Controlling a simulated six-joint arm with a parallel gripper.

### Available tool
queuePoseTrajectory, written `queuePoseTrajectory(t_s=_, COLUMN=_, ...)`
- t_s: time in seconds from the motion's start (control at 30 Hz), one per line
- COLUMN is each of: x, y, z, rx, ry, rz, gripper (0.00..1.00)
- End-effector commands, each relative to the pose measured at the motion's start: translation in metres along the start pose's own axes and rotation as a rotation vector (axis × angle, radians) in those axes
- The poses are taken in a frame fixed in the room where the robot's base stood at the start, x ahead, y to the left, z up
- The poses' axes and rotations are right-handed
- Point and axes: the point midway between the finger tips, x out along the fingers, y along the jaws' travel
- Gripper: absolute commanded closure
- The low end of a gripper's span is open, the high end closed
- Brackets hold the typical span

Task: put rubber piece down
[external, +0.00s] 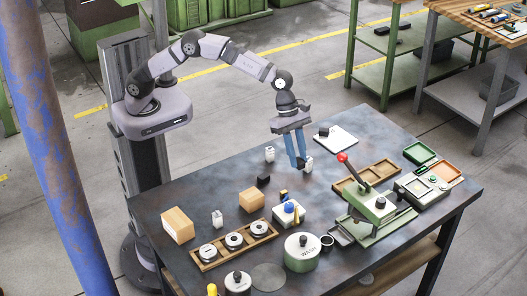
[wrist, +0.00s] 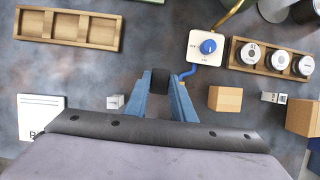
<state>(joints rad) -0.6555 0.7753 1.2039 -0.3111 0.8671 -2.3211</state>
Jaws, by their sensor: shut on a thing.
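My gripper (wrist: 160,80) is shut on a dark rubber piece (wrist: 160,81), which sits between the blue fingertips in the wrist view. In the external view my gripper (external: 299,164) points down over the back middle of the table, its fingertips close to the tabletop. The held piece is too small there to make out clearly. I cannot tell whether it touches the table. A separate small black block (external: 263,180) stands on the table left of the fingers.
A small white box (external: 308,165) is right beside the fingertips. A white pad (external: 341,140), a wooden tray (external: 352,187), a blue-knob unit (external: 288,214) and a wooden block (external: 251,200) surround the gripper. A green press (external: 375,208) with a red-knobbed lever stands at front right.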

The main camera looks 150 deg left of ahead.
Motion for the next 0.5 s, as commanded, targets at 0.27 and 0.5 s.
queuePoseTrajectory(t_s=0.27, x=0.030, y=-0.001, z=-0.014, rx=0.000, ry=0.005, rz=-0.003, gripper=0.99)
queuePoseTrajectory(t_s=0.5, x=0.055, y=0.000, z=-0.023, rx=0.002, ry=0.002, rz=-0.002, gripper=0.99)
